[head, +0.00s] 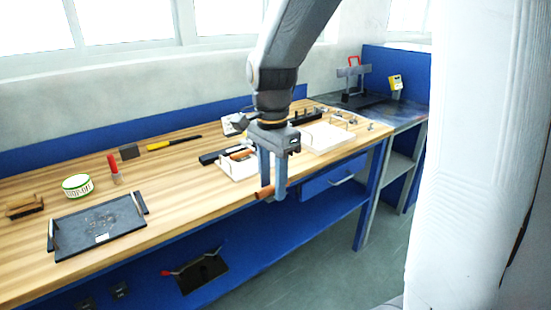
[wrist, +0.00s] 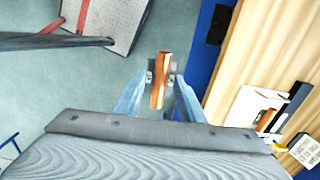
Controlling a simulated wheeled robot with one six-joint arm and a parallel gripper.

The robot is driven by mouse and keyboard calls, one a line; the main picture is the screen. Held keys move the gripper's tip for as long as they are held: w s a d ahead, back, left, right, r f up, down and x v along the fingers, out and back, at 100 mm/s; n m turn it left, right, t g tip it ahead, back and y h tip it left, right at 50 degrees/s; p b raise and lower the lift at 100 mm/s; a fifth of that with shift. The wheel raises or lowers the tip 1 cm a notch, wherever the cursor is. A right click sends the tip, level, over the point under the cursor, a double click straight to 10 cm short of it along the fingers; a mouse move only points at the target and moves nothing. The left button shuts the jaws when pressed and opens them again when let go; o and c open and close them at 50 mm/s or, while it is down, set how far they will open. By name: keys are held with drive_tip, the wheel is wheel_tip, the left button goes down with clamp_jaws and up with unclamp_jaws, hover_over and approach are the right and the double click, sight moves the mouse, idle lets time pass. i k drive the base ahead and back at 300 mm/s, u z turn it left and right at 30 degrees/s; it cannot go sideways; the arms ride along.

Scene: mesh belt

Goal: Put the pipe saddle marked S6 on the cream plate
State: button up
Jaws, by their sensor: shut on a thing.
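My gripper (head: 272,190) is shut on a copper-coloured piece (head: 264,194), held in the air just off the bench's front edge. In the wrist view the piece (wrist: 158,80) shows as a long, narrow copper shape between the two fingers. No S6 mark can be read on it. A flat pale plate (head: 322,138) lies on the bench to the right of and behind my gripper; it may be the cream plate. A white holder (head: 232,172) stands just behind my gripper, with another copper-coloured piece (wrist: 265,121) in it.
A black tray (head: 98,228) lies at the bench's left, near a green-and-white round tin (head: 77,186), a brush (head: 25,206) and a red-handled tool (head: 113,168). A black bar (head: 212,156) lies by the holder. Small parts (head: 352,119) stand around the plate.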

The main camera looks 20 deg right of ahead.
sight(247, 168)
drive_tip(key=z, duration=0.05)
drive_tip(key=i, duration=1)
